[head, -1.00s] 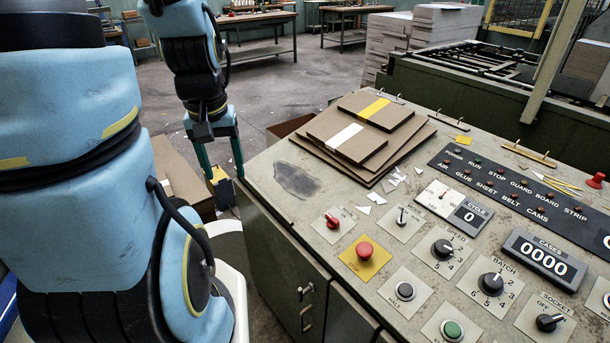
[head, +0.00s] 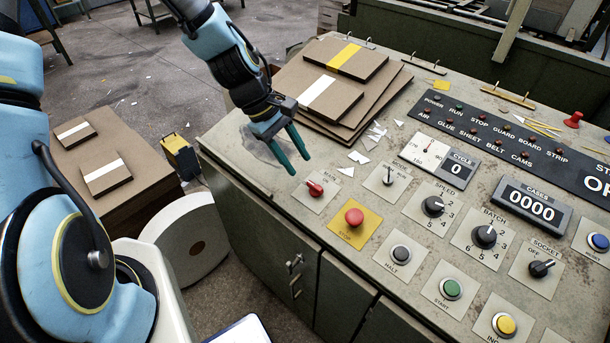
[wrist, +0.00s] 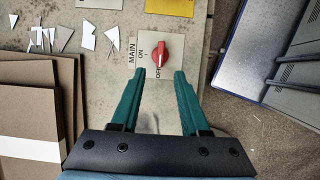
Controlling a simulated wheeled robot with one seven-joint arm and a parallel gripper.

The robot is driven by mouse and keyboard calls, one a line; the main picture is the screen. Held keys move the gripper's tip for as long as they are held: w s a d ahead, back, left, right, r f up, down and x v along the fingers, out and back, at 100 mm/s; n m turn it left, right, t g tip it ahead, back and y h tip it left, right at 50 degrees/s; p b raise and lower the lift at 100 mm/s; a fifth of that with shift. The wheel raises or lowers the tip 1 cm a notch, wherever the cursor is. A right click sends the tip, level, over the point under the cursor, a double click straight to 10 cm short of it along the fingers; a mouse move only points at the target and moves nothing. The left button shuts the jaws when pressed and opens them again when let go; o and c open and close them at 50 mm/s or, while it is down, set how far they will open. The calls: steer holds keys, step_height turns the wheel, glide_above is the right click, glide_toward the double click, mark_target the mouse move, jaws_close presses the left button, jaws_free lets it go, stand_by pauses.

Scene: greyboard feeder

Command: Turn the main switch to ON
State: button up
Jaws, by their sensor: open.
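The main switch (head: 315,189) is a red rotary knob on a pale plate marked MAIN, near the left front of the control desk. In the wrist view the red knob (wrist: 162,54) lies just beyond the fingertips, between their lines, with ON and OFF printed on its plate. The knob's pointer end is towards OFF. My gripper (head: 299,163) has teal fingers and hangs above the desk just behind and left of the switch. In the wrist view my gripper (wrist: 160,74) is open and empty, apart from the knob.
Stacked brown boards (head: 345,95) lie behind the gripper. Paper scraps (head: 358,157) lie beside the switch. A red stop button on a yellow plate (head: 351,232) is in front to the right. A mode switch (head: 388,178) is to the right.

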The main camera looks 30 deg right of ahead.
mark_target(312, 184)
steer(key=p+x, duration=0.1)
steer(key=x, duration=0.6)
jaws_close()
stand_by(0.3)
